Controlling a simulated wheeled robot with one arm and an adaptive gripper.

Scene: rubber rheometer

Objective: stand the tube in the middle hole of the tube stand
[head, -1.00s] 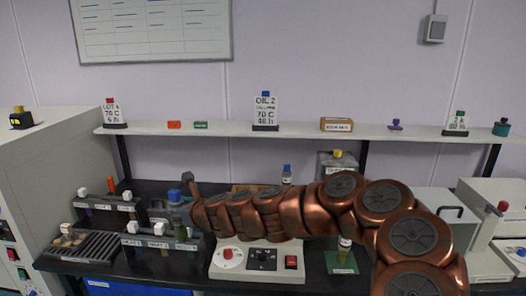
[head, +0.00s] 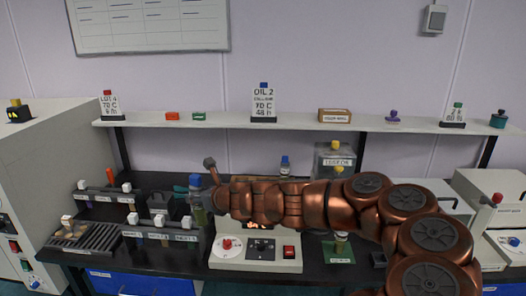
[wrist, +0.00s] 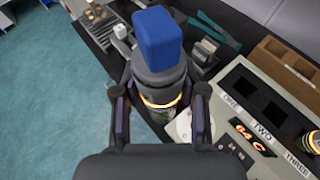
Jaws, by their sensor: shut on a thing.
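The tube (wrist: 165,112) is held upright in my gripper (wrist: 160,108), with a dark collar and a big blue cap on top and a glowing orange band. In the head view the tube (head: 199,212) hangs near the right end of a dark stand, apart from it as far as I can tell. My gripper (head: 207,199) is shut on it. That dark stand (head: 145,243), seemingly the tube stand, has several white blocks on top and three labels along its front. Its holes cannot be made out, and the labels are too small to read surely.
A white heater unit (head: 255,258) with a red knob stands right of the stand; its wells ONE, TWO and THREE show in the wrist view. A second rack (head: 105,196) stands behind left, and a slatted tray (head: 85,242) at left.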

